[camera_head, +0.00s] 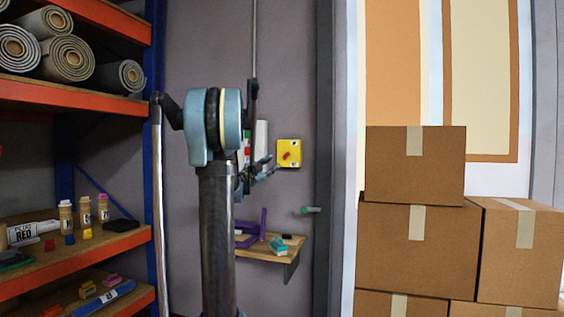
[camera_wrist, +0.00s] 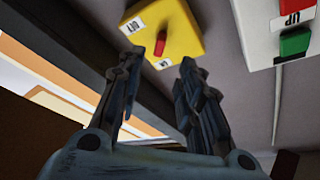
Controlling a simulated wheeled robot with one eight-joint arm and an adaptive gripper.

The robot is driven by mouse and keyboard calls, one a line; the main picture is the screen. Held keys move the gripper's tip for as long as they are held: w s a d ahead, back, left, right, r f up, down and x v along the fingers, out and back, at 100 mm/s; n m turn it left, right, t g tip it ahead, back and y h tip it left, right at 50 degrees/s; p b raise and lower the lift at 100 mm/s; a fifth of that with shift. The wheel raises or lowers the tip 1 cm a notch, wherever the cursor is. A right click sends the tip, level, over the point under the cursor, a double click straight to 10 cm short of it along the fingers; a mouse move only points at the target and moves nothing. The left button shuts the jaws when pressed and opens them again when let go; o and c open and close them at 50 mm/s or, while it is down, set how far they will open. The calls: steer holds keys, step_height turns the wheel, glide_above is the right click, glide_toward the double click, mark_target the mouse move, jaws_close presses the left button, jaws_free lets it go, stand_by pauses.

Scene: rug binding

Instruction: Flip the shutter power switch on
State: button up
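The yellow switch box (camera_head: 289,146) is on the grey wall, right of my arm, with a red knob (camera_head: 291,156) on its face. In the wrist view the yellow box (camera_wrist: 181,27) fills the top middle. Its red knob (camera_wrist: 160,43) lies between a label reading OFF and one that seems to read ON. Which label the knob is set to, I cannot tell. My gripper (camera_head: 270,168) is just left of and below the box in the head view. In the wrist view its two fingers (camera_wrist: 159,62) are apart and empty, below the knob. Contact is not visible.
A white control box (camera_wrist: 262,32) with red and green buttons is beside the switch box. A small wooden shelf (camera_head: 268,252) and a green-tipped peg (camera_head: 308,210) are below. Cardboard boxes (camera_head: 412,165) stand right; a rack (camera_head: 75,97) holding rolls stands left.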

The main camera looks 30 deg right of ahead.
mark_target(285, 157)
steer(key=x, duration=1.1)
jaws_close()
